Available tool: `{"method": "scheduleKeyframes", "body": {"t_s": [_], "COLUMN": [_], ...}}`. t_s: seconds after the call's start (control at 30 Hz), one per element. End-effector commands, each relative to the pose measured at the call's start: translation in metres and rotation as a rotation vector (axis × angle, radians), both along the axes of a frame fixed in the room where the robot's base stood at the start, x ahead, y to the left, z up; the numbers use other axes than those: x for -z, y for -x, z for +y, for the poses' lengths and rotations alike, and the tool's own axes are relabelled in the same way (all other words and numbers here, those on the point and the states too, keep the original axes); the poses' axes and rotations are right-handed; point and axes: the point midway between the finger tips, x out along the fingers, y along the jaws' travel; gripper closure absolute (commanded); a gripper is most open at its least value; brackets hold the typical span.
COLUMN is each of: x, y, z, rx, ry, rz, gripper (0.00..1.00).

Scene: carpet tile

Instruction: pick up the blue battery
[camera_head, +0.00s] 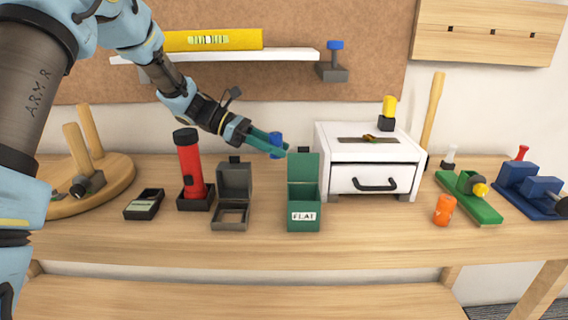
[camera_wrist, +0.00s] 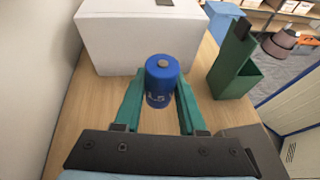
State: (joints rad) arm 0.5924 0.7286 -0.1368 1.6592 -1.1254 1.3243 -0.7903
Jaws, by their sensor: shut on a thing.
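The blue battery (camera_wrist: 161,84) is a short cylinder with a metal cap and pale lettering. In the wrist view it is between the two green fingers of my gripper (camera_wrist: 158,100), which are shut on it. In the head view the battery (camera_head: 275,142) shows at the green fingertips (camera_head: 272,146), behind the open green box. It looks upright; I cannot tell whether it touches the table.
The green FLAT box (camera_head: 303,216) stands in front of my gripper, its lid raised. A white drawer cabinet (camera_head: 372,155) is to the right. A grey open box (camera_head: 231,212) and red flashlight (camera_head: 189,165) are left. An orange cylinder (camera_head: 444,210) stands right.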

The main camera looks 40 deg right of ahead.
Motion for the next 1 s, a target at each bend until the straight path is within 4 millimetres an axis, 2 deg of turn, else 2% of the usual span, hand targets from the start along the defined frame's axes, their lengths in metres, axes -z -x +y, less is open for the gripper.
{"method": "scheduleKeyframes", "body": {"t_s": [0.03, 0.6, 0.8, 1.0], "x": [0.002, 0.002, 0.001, 0.001], "y": [-0.009, -0.098, -0.117, -0.124], "z": [0.009, 0.096, 0.115, 0.123], "rx": [-0.004, -0.002, -0.002, 0.001], "ry": [0.0, 0.002, 0.001, 0.0], "rz": [0.0, -0.001, 0.0, 0.001], "gripper": [1.0, 1.0, 1.0, 1.0]}}
